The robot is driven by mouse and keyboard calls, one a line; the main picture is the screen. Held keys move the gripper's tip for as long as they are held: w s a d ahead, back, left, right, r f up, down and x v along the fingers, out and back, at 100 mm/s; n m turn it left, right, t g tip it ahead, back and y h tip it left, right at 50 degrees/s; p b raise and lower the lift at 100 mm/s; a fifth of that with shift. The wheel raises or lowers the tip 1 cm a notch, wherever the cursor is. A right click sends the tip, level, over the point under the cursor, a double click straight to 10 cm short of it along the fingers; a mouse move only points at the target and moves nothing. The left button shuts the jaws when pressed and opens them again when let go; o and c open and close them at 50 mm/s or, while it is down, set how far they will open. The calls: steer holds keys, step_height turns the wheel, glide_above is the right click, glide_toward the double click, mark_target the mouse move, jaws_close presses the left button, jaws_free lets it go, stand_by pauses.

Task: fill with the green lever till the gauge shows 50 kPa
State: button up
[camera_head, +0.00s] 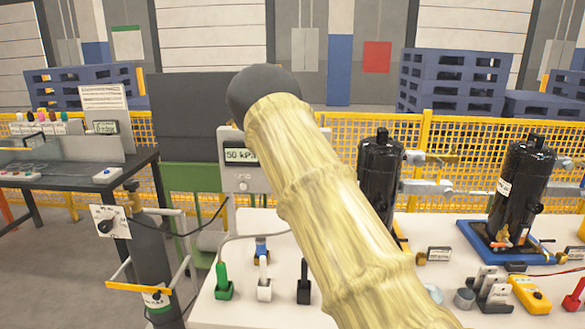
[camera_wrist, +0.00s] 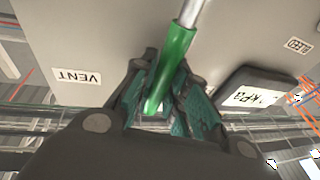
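The green lever (camera_wrist: 170,70) shows in the wrist view as a green handle on a bare metal rod. My gripper (camera_wrist: 168,85) has its teal-padded fingers close on both sides of the handle and appears shut on it. In the head view my gripper and the held lever are hidden behind my pale yellow arm. The gauge (camera_head: 240,157) behind my arm shows "50 kPa", with the right end of its display partly covered. In the wrist view a dark-framed display (camera_wrist: 250,96) shows "kPa" upside down; its number is unclear.
The wrist view shows a VENT label (camera_wrist: 78,76) and a BLEED label (camera_wrist: 298,46) on the grey surface. On the white table stand green (camera_head: 222,283), white (camera_head: 264,284) and black (camera_head: 304,286) upright pieces. Black compressors (camera_head: 380,175) (camera_head: 519,190) stand to the right.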

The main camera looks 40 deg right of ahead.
steer(key=o, duration=0.4)
steer(key=v, duration=1.2)
steer(key=shift+f, duration=0.1)
steer(key=shift+s+d, duration=0.1)
